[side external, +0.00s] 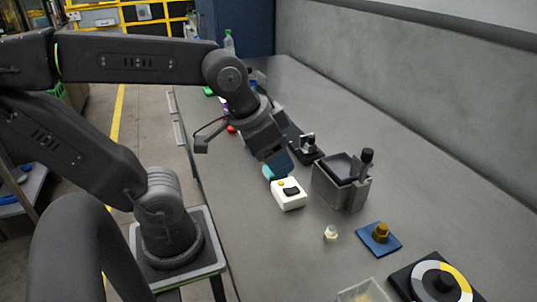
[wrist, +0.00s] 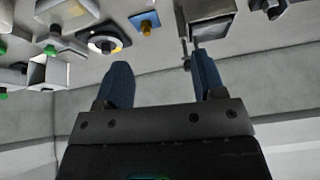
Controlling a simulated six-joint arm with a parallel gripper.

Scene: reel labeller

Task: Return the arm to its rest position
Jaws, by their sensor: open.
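My gripper (side external: 280,165) hangs from my bent arm over the left part of the grey bench, its blue fingers angled down. In the side view it appears above and just behind a white box (side external: 289,199) with a yellow button and a black part; I cannot tell the exact gap. In the wrist view my gripper (wrist: 162,70) shows two blue fingers spread apart with nothing between them. The arm is raised and reaches out from its base beside the bench.
A grey metal bin (side external: 338,189) with a black-handled item stands right of the gripper. A blue pad (side external: 392,246) with a brass piece, a small white-topped piece (side external: 331,233) and a round dial (side external: 440,283) are nearer the camera. A wall (side external: 430,90) runs along the bench's right side.

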